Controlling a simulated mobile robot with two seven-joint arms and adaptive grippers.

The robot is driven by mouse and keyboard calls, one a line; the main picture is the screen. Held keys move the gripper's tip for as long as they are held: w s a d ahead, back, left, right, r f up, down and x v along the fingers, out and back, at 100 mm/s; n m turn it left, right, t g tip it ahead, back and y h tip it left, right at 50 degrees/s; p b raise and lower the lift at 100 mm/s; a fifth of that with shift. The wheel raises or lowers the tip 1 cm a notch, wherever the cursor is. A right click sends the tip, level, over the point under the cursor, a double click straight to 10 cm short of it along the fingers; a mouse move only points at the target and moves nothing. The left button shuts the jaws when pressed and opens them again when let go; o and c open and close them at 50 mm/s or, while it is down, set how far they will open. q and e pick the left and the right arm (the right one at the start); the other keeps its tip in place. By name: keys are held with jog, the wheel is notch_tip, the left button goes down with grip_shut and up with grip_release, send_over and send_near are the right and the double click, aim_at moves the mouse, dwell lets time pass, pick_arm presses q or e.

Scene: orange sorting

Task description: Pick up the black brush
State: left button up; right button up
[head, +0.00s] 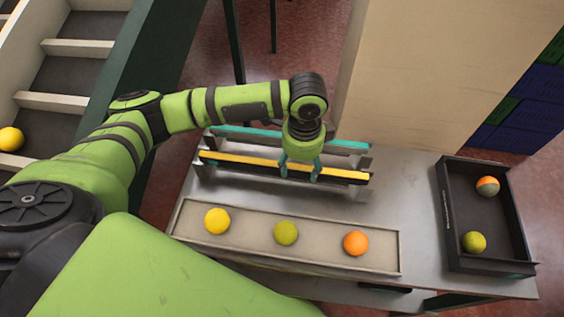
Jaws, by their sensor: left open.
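A teal bar (345,144) runs behind, partly hidden by my left wrist. Dark strips show along the bars, but I cannot clearly make out a black brush. My right gripper is not in view.
A shallow tray (330,266) in front holds a yellow fruit (217,221), a green one (286,233) and an orange one (356,243). A black tray (447,215) at right holds two fruits. A beige block (425,80) stands behind the table.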

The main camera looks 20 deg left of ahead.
pick_arm(q)
notch_tip(320, 180, down, 2)
jog(key=shift+a+f, duration=0.1)
jog(key=shift+w+f, duration=0.2)
jog(key=shift+f, duration=0.15)
jog(key=c, duration=1.1)
grip_shut()
jog(key=shift+r, duration=0.15)
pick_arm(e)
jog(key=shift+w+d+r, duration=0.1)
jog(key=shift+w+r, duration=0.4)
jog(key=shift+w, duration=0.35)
